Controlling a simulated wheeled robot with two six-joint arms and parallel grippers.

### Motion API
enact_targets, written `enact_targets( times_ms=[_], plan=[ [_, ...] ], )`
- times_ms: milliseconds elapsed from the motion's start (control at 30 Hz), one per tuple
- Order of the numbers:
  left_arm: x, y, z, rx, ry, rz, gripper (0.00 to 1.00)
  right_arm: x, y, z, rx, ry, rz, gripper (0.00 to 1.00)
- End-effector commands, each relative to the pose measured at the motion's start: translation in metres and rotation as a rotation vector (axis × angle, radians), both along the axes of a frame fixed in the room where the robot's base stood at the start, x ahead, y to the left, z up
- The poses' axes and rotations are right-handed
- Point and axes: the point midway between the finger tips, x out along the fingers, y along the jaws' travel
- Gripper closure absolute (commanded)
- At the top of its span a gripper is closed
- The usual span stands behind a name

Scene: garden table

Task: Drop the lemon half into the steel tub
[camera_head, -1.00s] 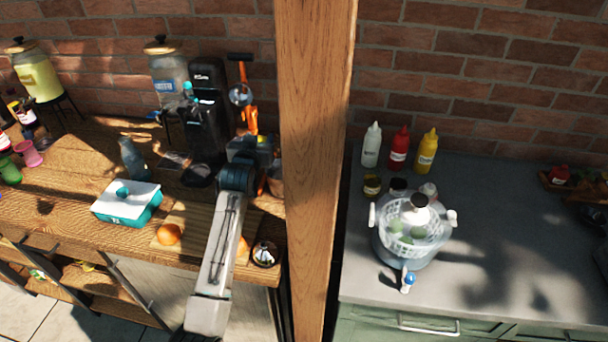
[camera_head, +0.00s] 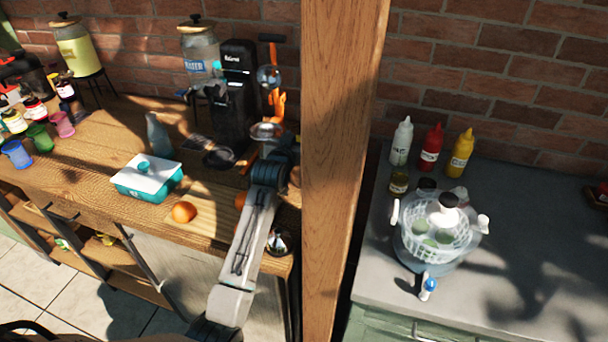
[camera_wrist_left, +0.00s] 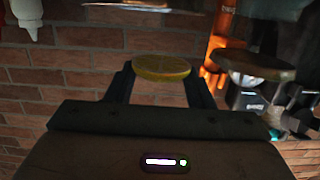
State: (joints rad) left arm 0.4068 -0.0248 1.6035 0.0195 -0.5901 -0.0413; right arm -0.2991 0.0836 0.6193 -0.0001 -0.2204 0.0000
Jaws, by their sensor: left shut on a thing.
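My left gripper (camera_head: 281,152) is above the wooden counter, beside the juicer and left of the wooden post. Its fingertips are hard to make out in the head view. In the left wrist view the gripper (camera_wrist_left: 160,72) is shut on a yellow lemon half (camera_wrist_left: 162,67), cut face showing, held in the air between both fingers. A round greyish tub (camera_head: 425,255) with white side handles stands on the grey counter, right of the post. A white basket with green pieces sits in it. I cannot tell whether this tub is steel. My right gripper is not in view.
The wooden post (camera_head: 340,170) stands between the two counters. A juicer with an orange handle (camera_head: 277,100) is behind my gripper. An orange (camera_head: 184,212) and a teal box (camera_head: 148,182) are to its left. Sauce bottles (camera_head: 431,148) stand behind the tub. The grey counter's right is clear.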

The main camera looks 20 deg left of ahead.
Motion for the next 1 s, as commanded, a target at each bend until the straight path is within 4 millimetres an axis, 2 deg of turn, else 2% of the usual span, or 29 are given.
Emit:
enact_targets(
  times_ms=[167, 200, 300, 667, 767, 1000],
  plan=[
    [0.000, 0.000, 0.001, 0.000, 0.000, 0.000, 0.78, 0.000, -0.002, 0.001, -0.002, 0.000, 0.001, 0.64],
    [0.000, 0.000, 0.001, 0.000, 0.000, 0.000, 0.46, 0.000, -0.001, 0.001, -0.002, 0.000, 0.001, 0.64],
    [0.000, 0.000, 0.001, 0.000, 0.000, 0.000, 0.27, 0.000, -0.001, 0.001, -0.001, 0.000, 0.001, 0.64],
    [-0.003, 0.000, 0.000, 0.000, 0.001, 0.000, 0.27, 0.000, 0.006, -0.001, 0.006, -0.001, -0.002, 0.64],
    [-0.012, 0.000, 0.001, 0.000, -0.001, 0.000, 0.27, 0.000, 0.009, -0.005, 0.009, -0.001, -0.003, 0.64],
    [-0.053, 0.001, 0.005, 0.000, -0.002, 0.000, 0.27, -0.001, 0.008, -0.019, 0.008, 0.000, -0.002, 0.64]
  ],
)
